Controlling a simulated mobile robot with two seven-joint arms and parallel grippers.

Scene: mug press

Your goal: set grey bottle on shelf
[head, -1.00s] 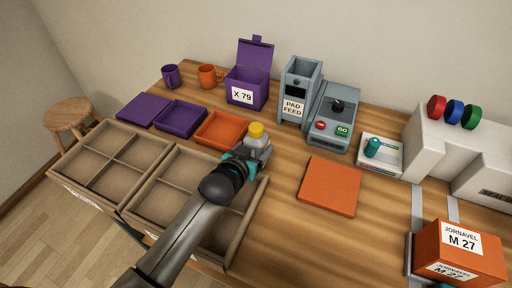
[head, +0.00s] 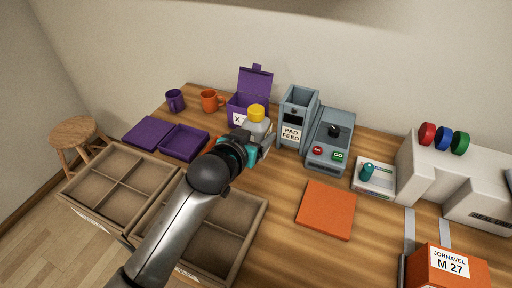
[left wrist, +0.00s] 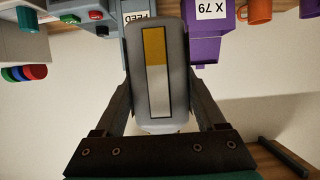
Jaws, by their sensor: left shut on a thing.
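The grey bottle (head: 262,130) with a yellow cap (head: 256,111) is upright and raised in front of the purple X 79 box. My left gripper (head: 250,148) is shut on it. In the left wrist view the bottle (left wrist: 175,95) fills the middle between the two fingers, with its yellow and white label facing the camera. That view is upside down. A wooden board with a dark bracket (left wrist: 284,157) at its lower right may be part of the shelf. The head view does not clearly show the shelf. My right gripper is not in view.
The purple box (head: 244,104), pad feed unit (head: 297,115) and control unit (head: 330,140) stand close around the bottle. An orange mug (head: 211,101) and a purple mug (head: 175,100) are at the back left. Divided crates (head: 118,178) line the front. An orange pad (head: 326,209) lies right.

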